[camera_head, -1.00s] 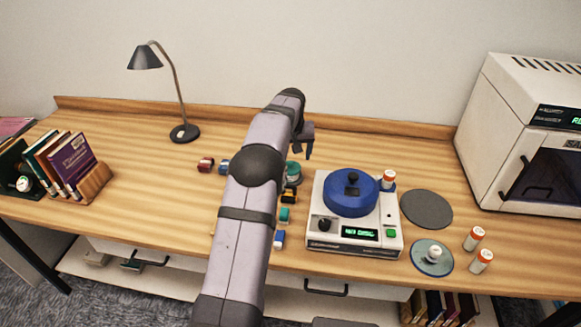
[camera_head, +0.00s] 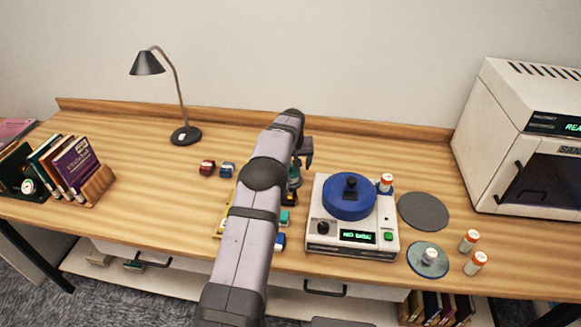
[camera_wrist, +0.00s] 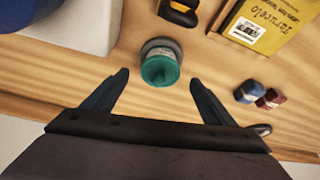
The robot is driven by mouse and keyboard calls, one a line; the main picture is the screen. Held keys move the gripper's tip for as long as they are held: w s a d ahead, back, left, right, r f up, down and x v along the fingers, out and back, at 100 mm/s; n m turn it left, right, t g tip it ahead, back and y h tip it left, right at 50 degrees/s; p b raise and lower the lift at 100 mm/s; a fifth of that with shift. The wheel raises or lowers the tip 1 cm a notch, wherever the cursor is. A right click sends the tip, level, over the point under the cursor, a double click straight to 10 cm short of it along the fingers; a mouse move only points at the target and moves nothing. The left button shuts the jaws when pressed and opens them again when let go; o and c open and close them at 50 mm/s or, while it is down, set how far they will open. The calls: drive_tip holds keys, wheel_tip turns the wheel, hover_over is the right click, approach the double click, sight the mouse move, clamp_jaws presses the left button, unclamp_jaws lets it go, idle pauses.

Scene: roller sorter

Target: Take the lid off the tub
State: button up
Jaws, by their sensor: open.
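The tub (camera_wrist: 157,46) is a small, pale grey round container standing on the wooden table. Its teal lid (camera_wrist: 160,71) is on it and faces my wrist camera. In the head view the tub (camera_head: 294,179) is partly hidden behind my arm, left of the white machine. My gripper (camera_wrist: 160,79) is open, with one finger on each side of the lid in the wrist view; no contact shows. In the head view my gripper (camera_head: 303,163) is above the tub, largely hidden by my arm.
A white machine (camera_head: 321,242) with a blue cover (camera_head: 349,203) stands close right of the tub. A yellow box (camera_wrist: 262,22) and a yellow-black item (camera_wrist: 178,12) lie nearby. Small blue (camera_head: 227,169) and red (camera_head: 207,168) items sit to the left.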

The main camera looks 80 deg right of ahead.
drive_tip(key=shift+p+x, duration=0.3)
drive_tip(key=shift+x, duration=0.7)
drive_tip(key=c, duration=1.1)
drive_tip(key=shift+r, duration=0.15)
